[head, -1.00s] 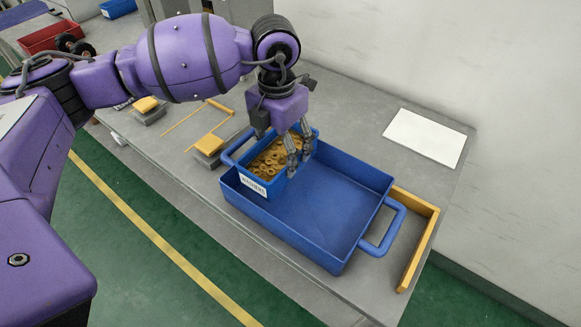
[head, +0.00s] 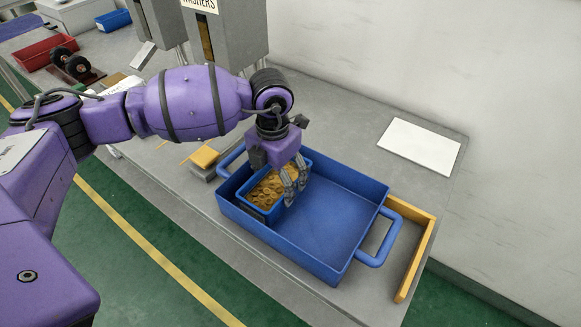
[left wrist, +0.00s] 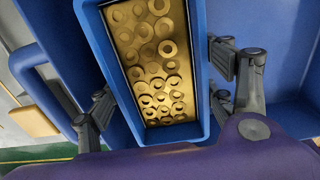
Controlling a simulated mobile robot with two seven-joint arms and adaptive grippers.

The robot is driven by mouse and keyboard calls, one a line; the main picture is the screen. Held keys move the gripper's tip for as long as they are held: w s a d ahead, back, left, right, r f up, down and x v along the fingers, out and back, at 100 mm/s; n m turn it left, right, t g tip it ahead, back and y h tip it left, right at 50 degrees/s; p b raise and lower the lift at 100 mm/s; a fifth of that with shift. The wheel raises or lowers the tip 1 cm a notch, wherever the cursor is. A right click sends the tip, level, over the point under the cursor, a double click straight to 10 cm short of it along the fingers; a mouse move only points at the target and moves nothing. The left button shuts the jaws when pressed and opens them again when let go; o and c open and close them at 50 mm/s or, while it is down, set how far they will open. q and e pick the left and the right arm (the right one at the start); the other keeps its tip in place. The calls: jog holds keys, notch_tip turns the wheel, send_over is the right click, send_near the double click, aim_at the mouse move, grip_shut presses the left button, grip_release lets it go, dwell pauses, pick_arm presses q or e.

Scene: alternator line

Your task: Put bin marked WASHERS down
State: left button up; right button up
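The small blue bin (head: 262,212) holds brass washers (head: 268,190) and is inside the left end of the large blue tray (head: 335,205). It looks upright and low, with its rim near the tray's rim height. I cannot tell whether its base touches the tray floor. Its label is hidden behind the tray wall. My left gripper (head: 294,186) points down at the bin's right part. In the left wrist view, the fingers (left wrist: 165,85) lie along two opposite outer walls of the bin (left wrist: 203,75), and it looks shut on them. My right gripper is not in view.
A yellow angled bar (head: 418,245) lies right of the tray. A white sheet (head: 420,146) lies on the grey bench behind it. A yellow block (head: 204,157) sits left of the tray. A grey dispenser marked WASHERS (head: 235,40) stands at the back. The tray's right half is empty.

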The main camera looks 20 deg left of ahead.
aim_at(277, 194)
pick_arm(q)
jog(key=shift+o, duration=0.8)
notch_tip(277, 194, up, 12)
jog(key=shift+r, duration=0.15)
